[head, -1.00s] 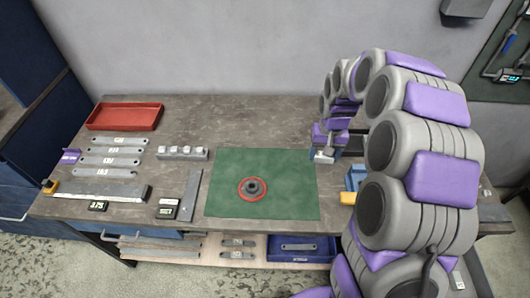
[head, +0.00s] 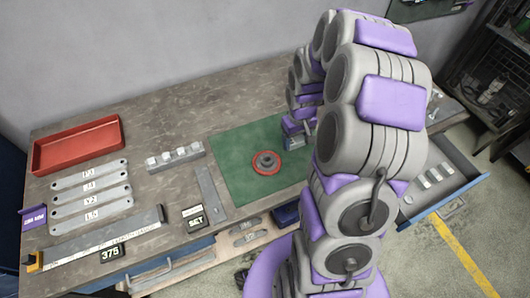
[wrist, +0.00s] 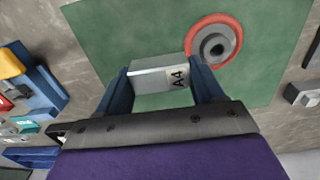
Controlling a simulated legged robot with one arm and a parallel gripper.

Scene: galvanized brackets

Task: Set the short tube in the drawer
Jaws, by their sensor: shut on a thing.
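My gripper (wrist: 160,82) is shut on a short silver box-shaped piece (wrist: 150,78) labelled A4, which appears to be the short tube. In the wrist view it lies between both blue fingers, over the green mat. In the head view my gripper (head: 298,132) is above the mat's right part, and my arm hides much around it. The open grey drawer (head: 464,184) sticks out from the bench at the right, beyond my arm. Several small silver pieces (head: 432,176) lie in it.
The green mat (head: 232,150) carries a dark round part on a red ring (head: 267,163). A red tray (head: 78,145), labelled flat bars (head: 92,185) and a silver block strip (head: 175,157) lie to the left. A dark shelf rack (head: 490,90) stands at far right.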

